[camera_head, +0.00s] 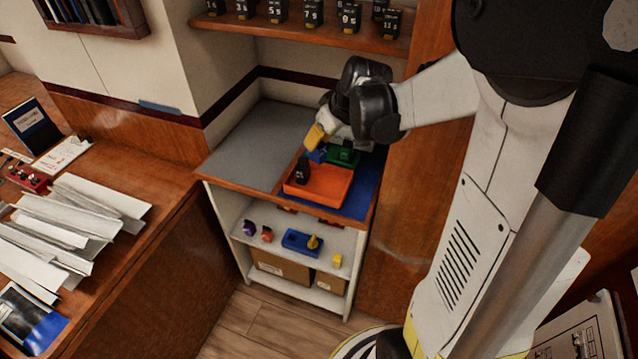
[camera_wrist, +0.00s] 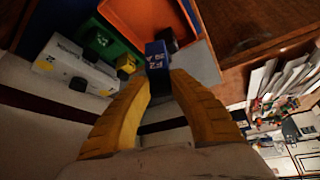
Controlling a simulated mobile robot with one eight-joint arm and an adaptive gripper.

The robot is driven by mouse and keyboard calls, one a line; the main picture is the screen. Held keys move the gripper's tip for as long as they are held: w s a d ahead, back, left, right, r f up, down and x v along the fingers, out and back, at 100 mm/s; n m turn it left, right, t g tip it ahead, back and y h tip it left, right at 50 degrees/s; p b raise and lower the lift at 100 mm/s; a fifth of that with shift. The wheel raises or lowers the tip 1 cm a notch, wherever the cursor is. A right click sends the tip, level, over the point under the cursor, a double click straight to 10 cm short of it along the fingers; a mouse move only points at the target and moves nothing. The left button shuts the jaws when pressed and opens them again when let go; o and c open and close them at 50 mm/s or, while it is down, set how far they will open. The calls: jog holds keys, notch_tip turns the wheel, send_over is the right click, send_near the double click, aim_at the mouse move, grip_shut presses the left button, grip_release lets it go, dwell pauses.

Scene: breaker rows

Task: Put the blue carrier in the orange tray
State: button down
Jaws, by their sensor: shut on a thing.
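The blue carrier (camera_wrist: 157,56), with a white-lettered label and a dark lower part, is between the yellow fingertips of my gripper (camera_wrist: 158,82) in the wrist view. My gripper (camera_head: 315,146) is shut on it. In the head view the blue carrier (camera_head: 317,155) shows just behind the back edge of the orange tray (camera_head: 327,182). The orange tray (camera_wrist: 140,14) also shows at the top of the wrist view. A black carrier (camera_head: 303,171) stands at the tray's left end. The carrier's exact height above the counter cannot be told.
A green tray (camera_head: 343,156) lies behind the orange one, partly hidden by my gripper. A grey mat (camera_head: 245,150) to the left is bare. A shelf (camera_head: 300,32) with several black carriers is above. The lower shelf holds a blue tray (camera_head: 300,243) and loose carriers.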

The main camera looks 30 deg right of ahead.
jog(key=f+b, duration=0.1)
jog(key=f, duration=0.2)
jog(key=f+b, duration=0.2)
jog(key=f, duration=0.1)
jog(key=f+b, duration=0.1)
jog(key=f, duration=0.3)
jog(key=shift+d, duration=0.25)
jog(key=shift+r, duration=0.15)
jog(key=c, duration=1.6)
grip_release()
jog(key=shift+f+b, duration=0.2)
jog(key=shift+b, duration=0.1)
jog(key=o, duration=0.3)
jog(key=shift+r, duration=0.1)
